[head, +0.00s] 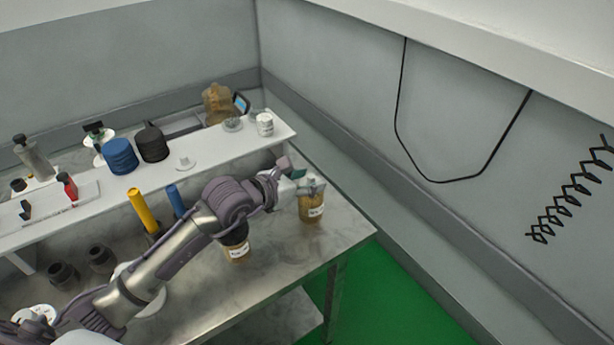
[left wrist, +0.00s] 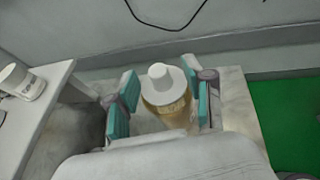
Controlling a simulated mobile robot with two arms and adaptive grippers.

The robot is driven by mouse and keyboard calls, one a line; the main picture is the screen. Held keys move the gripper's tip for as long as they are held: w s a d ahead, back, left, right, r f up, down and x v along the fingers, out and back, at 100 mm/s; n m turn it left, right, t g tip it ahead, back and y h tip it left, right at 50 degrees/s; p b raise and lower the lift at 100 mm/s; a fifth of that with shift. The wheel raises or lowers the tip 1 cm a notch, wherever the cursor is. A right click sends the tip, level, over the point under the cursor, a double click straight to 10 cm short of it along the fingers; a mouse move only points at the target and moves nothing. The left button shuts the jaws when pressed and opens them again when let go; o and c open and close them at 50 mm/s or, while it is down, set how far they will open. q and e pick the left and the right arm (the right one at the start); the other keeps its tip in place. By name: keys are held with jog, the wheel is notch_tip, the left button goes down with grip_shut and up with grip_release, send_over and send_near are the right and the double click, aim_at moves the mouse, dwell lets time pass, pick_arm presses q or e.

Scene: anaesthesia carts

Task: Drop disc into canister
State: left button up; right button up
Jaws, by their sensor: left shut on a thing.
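My left gripper (head: 297,175) has its teal-padded fingers on both sides of an amber bottle (head: 312,208) with a white label, near the bench's right end. In the left wrist view, the bottle (left wrist: 172,112) with its white cap (left wrist: 161,76) sits between the pads of the gripper (left wrist: 160,103), and the gripper is shut on it. I cannot tell whether the bottle's base touches the bench. A white canister (head: 265,124) stands at the shelf's right end; it also shows in the left wrist view (left wrist: 21,82). I cannot clearly make out a disc. My right gripper is not in view.
A second amber bottle (head: 238,252) stands under my left arm on the metal bench (head: 285,255). The white shelf (head: 225,150) holds a blue stack (head: 120,156), a black stack (head: 152,144) and a small white knobbed piece (head: 185,161). Green floor lies right of the bench.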

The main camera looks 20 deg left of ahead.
pick_arm(q)
jog(key=shift+f, duration=0.25)
jog(key=o, duration=0.9)
jog(key=shift+r, duration=0.3)
notch_tip(320, 180, up, 7)
jog(key=p, duration=0.4)
jog(key=shift+f+p, duration=0.2)
jog(key=shift+p, duration=0.2)
jog(key=shift+f, duration=0.1)
